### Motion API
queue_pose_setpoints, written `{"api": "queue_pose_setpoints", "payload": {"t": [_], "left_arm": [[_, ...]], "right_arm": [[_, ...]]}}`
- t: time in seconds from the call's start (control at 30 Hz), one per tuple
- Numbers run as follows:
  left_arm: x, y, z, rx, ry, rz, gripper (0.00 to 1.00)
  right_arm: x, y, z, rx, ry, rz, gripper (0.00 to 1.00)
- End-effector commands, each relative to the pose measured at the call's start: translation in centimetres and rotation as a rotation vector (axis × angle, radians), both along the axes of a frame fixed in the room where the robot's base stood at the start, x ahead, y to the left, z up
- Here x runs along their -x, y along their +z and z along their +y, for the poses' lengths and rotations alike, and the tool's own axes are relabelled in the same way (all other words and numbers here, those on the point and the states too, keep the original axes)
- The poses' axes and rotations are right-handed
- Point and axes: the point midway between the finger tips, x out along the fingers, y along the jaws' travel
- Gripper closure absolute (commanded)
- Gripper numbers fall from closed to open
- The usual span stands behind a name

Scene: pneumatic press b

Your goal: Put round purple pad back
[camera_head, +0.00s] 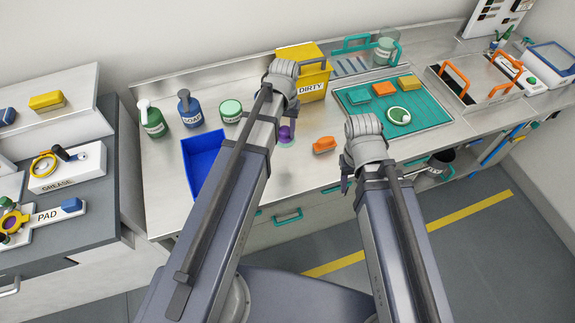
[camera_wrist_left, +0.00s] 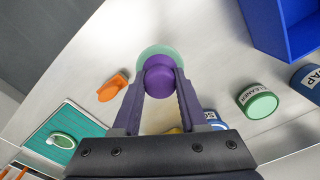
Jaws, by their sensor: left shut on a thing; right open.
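The round purple pad (camera_wrist_left: 158,80) has a purple knob over a wider pale green disc. It also shows in the head view (camera_head: 286,134), above or on the steel counter; I cannot tell whether it touches. My left gripper (camera_wrist_left: 160,88) is shut on its purple knob, with one finger on each side. In the head view my left arm hides most of that gripper. My right gripper (camera_head: 346,186) is open and empty near the counter's front edge. A white holder marked PAD (camera_head: 47,216) lies on the grey cabinet at the left, with a yellow ring and a blue block on it.
A blue bin (camera_head: 203,160), soap bottle (camera_head: 188,108) and green-lidded jar (camera_head: 231,111) stand left of my left arm. An orange piece (camera_head: 324,145) lies right of the pad. A green-matted tray (camera_head: 440,113) and yellow DIRTY bin (camera_head: 313,82) are further back. The GREASE box (camera_head: 75,170) is near the PAD holder.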

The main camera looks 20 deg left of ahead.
Motion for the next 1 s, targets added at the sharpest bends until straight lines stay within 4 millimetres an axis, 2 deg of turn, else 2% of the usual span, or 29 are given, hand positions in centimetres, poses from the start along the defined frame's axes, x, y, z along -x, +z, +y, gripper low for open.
{"api": "queue_pose_setpoints", "payload": {"t": [0.03, 0.3, 0.43, 0.8, 1.0], "left_arm": [[-0.3, -1.2, -0.2, 0.000, -0.028, 0.000, 1.00], [-0.5, -1.6, -0.3, 0.000, -0.075, 0.000, 1.00], [-0.4, -2.5, -0.3, 0.000, -0.074, 0.000, 1.00], [-0.4, -7.7, -0.3, 0.000, -0.072, 0.000, 1.00], [-0.4, -7.8, -0.3, 0.000, -0.072, 0.000, 1.00]], "right_arm": [[0.0, -1.2, 0.0, 0.000, 0.000, 0.000, 0.50], [0.0, -1.6, 0.0, 0.000, -0.001, 0.000, 0.50], [0.0, -2.5, 0.0, 0.000, -0.001, 0.000, 0.50], [0.0, -7.7, 0.0, 0.000, 0.000, 0.000, 0.50], [0.0, -7.8, 0.0, 0.000, 0.000, 0.000, 0.50]]}}
